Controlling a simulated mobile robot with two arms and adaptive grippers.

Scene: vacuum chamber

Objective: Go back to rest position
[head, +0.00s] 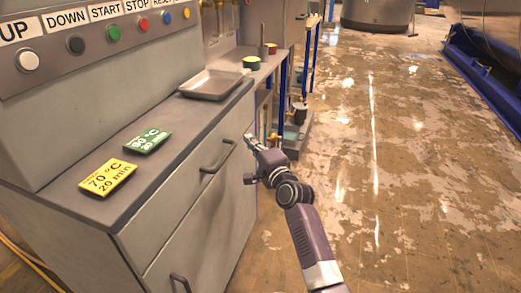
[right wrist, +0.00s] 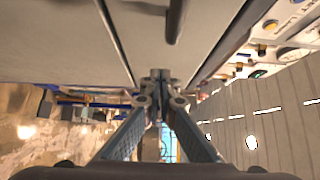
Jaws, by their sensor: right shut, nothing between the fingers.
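My right gripper (head: 250,160) is beside the front of the grey cabinet (head: 190,235), near the upper drawer handle (head: 217,156). In the right wrist view its fingers (right wrist: 160,82) come together at the tips with nothing between them. The cabinet front fills the top of that view, with a dark handle (right wrist: 175,18) just beyond the fingertips. The gripper looks apart from the handle. My left gripper is not in the head view.
A yellow card (head: 107,177), a green card (head: 147,141) and a metal tray (head: 211,85) lie on the cabinet top. A lower handle (head: 180,283) sticks out. Labelled buttons (head: 112,34) line the panel above. The floor (head: 400,180) to the right is clear.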

